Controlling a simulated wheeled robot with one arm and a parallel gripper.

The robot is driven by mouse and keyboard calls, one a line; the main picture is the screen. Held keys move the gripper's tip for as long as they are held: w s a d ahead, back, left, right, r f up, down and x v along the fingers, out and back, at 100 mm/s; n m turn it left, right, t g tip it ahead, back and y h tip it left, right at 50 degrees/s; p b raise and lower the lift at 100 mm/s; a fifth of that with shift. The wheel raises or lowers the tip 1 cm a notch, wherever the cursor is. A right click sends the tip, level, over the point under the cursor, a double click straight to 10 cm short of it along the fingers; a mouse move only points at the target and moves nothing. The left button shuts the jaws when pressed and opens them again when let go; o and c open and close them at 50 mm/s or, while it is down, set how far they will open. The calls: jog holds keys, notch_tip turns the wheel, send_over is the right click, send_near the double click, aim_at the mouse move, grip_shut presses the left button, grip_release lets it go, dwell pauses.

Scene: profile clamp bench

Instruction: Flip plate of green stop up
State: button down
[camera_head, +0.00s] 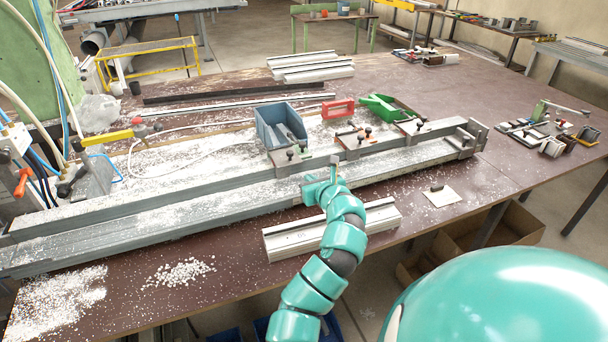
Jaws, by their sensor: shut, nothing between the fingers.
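A green piece (388,107), which I take for the green stop, sits behind the right half of the long grey metal rail (200,205). It looks like a slanted plate or open tray; too small to tell how its plate lies. My teal gripper (334,168) is at the front side of the rail, left of and nearer than the green piece, clearly apart from it. The gripper is shut and empty. Small plates with black knobs sit along the rail, one of them (410,127) just in front of the green piece.
A blue-grey bin (270,128) and a red block (338,109) stand behind the rail, left of the green piece. A light metal profile (290,238) lies in front of the rail, beside my arm. White chips cover the table's left.

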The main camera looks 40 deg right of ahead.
jog(key=p, duration=0.2)
send_near(285, 158)
jog(key=shift+w+d+f, duration=0.45)
jog(key=shift+d+f, duration=0.1)
jog(key=shift+f, duration=0.2)
jog(key=shift+w+d+f, duration=0.5)
jog(key=shift+d+f, duration=0.05)
jog(key=shift+f, duration=0.2)
jog(key=shift+w+d+f, duration=0.45)
jog(key=shift+d+f, duration=0.1)
jog(key=shift+f, duration=0.2)
jog(key=shift+s+r+p, duration=0.1)
jog(key=shift+r+p, duration=0.3)
jog(key=shift+p, duration=0.05)
jog(key=shift+g+p, duration=0.3)
